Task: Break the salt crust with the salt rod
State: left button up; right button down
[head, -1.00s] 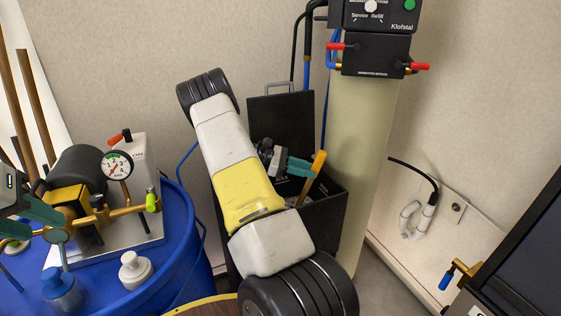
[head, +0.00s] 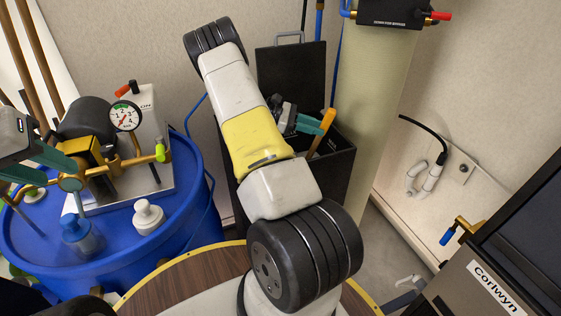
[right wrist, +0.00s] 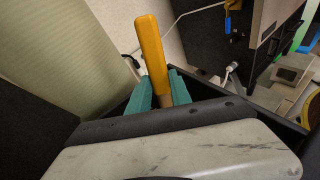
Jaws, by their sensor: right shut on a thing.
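The salt rod (head: 329,121) has an orange handle and a paler shaft. My right gripper (head: 313,126) is shut on it, and the rod tilts down into the open black salt box (head: 340,170). In the right wrist view the orange handle (right wrist: 151,50) stands up between the teal fingers of my right gripper (right wrist: 158,92). The rod's lower end and any salt crust are hidden by the box walls and my arm. My left gripper (head: 58,168) is at the far left beside the brass valve fittings; its finger gap is unclear.
A blue barrel (head: 190,215) at the left carries a pump unit, a pressure gauge (head: 125,116) and a white knob (head: 149,216). The box's raised black lid (head: 290,80) stands behind it. A pale tank (head: 375,90) stands right of the box. A dark machine (head: 500,260) is at the lower right.

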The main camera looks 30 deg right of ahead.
jog(key=shift+f, duration=0.9)
dwell(1.6)
notch_tip(320, 180, up, 10)
dwell(0.8)
notch_tip(320, 180, up, 10)
dwell(1.0)
jog(key=shift+r, duration=0.15)
notch_tip(320, 180, up, 10)
dwell(0.9)
jog(key=shift+f, duration=0.2)
